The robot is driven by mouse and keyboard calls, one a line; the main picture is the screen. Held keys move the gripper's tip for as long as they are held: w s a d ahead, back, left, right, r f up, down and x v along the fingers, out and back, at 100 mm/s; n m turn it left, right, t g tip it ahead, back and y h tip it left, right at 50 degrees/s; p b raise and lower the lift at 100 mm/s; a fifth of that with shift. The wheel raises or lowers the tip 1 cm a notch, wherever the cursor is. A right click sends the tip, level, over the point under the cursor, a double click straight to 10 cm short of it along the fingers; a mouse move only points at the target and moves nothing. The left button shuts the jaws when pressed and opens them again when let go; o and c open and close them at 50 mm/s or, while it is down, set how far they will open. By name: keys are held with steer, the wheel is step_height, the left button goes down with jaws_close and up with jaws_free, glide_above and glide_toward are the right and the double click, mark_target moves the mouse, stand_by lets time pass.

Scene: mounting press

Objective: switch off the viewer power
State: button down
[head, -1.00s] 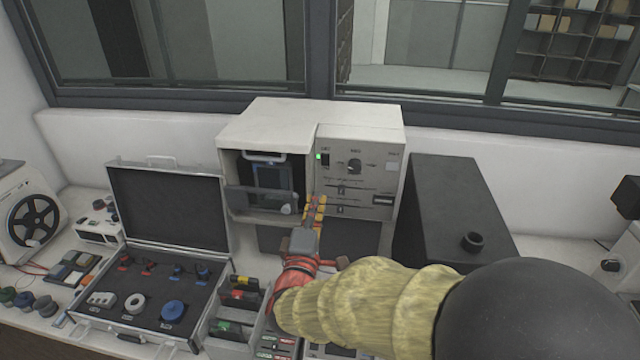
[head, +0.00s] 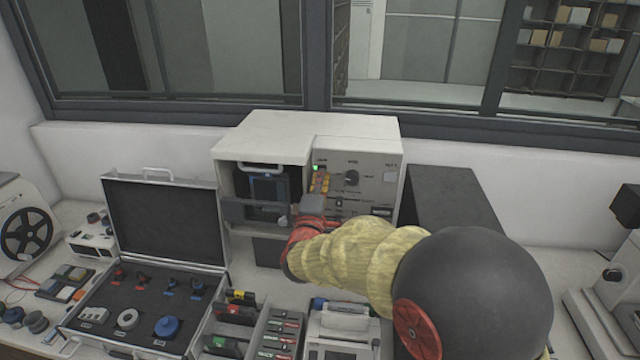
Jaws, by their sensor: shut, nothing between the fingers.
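The viewer (head: 300,138) is a white box on the bench below the window, with a recessed bay at left and a control panel (head: 372,163) at right. A small green light (head: 315,168) is lit at the panel's upper left. The power switch by that light is hidden behind my fingers. My gripper (head: 320,178) is shut and empty, its yellow fingertips at the panel's upper left, just below the green light. I cannot tell whether they touch the switch. A round black knob (head: 351,178) sits right of the fingers.
An open case (head: 165,220) with small tools stands at left, beside a reel machine (head: 28,232). Trays (head: 262,335) of coloured items lie in front of the viewer. A dark box (head: 455,200) stands close to its right.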

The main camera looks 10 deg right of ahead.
steer(key=shift+r, duration=0.1)
steer(key=p, duration=0.3)
steer(key=r+g+p, duration=0.1)
steer(key=p, duration=0.3)
steer(key=shift+w+d+y, duration=0.1)
steer(key=shift+w+y, duration=0.2)
steer(key=shift+r+g+p, duration=0.1)
steer(key=shift+g+p, duration=0.3)
steer(key=shift+p, duration=0.6)
steer(key=shift+b, duration=0.3)
